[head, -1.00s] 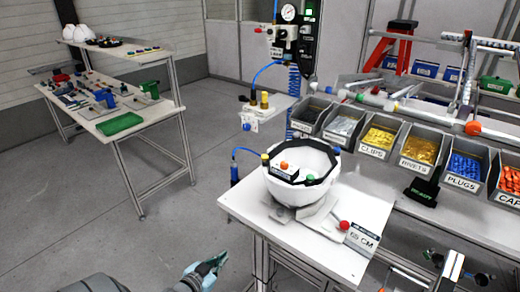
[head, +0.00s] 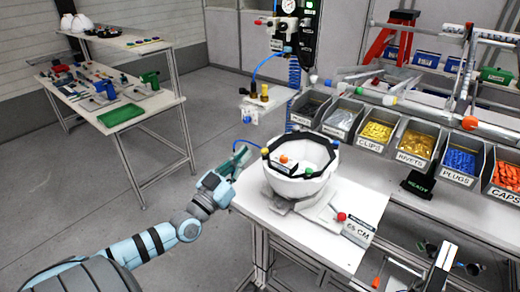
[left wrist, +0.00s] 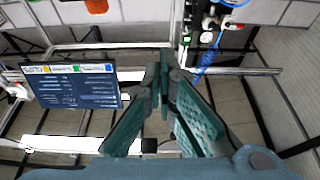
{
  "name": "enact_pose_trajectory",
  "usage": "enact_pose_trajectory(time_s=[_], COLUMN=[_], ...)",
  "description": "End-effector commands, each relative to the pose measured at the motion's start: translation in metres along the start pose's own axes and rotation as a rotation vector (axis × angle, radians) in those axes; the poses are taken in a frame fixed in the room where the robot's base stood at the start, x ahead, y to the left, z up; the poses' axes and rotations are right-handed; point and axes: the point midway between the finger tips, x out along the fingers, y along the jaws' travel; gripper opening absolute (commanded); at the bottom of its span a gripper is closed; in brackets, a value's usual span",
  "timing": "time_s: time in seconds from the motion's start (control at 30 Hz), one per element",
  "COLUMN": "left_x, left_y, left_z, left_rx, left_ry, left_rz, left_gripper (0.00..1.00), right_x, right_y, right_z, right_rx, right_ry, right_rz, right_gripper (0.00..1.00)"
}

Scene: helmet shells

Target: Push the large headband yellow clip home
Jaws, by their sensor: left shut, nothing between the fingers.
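A white helmet shell (head: 292,188) sits open side up on a stand at the bench. A black headband (head: 323,170) lines its rim. The yellow clip (head: 265,152) is at the headband's left edge; I cannot tell how deep it sits. A green clip (head: 309,171) is on the near side and a blue one (head: 335,144) at the right. My left gripper (head: 242,153) is shut and empty, just left of the yellow clip and apart from it. Its fingers also show in the left wrist view (left wrist: 164,72), where I cannot make out the clip. My right gripper is out of view.
A red knob (head: 341,217) and a size sign (head: 358,231) stand at the bench front. Labelled parts bins (head: 411,145) line the back right. A panel (left wrist: 72,85) shows in the left wrist view.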

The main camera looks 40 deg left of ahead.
Motion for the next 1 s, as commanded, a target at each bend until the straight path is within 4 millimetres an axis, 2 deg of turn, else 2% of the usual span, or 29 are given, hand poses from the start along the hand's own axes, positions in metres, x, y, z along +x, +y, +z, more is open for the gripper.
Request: enact_pose_trajectory(time_s=[0.13,0.37,0.4,0.43,0.57,1.0], left_x=[0.032,0.079,0.072,0.07,0.065,0.063], left_y=[0.0,0.0,0.0,0.0,0.0,0.0], left_z=[-0.002,0.003,0.017,0.023,0.037,0.039], left_rx=[-0.001,-0.002,0.0,0.0,0.0,0.0], left_ry=[0.007,0.004,-0.001,-0.002,-0.001,0.0], left_rz=[-0.002,-0.001,0.0,0.0,0.0,0.0], left_gripper=[0.0,0.0,0.0,0.0,0.0,0.0], right_x=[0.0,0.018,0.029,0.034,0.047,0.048], right_y=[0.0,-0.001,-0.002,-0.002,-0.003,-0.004], right_z=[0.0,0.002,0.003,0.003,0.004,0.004], right_rx=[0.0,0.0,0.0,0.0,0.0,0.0], right_ry=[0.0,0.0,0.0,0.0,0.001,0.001], right_rz=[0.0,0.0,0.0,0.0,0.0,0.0], right_gripper=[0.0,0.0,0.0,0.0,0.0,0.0])
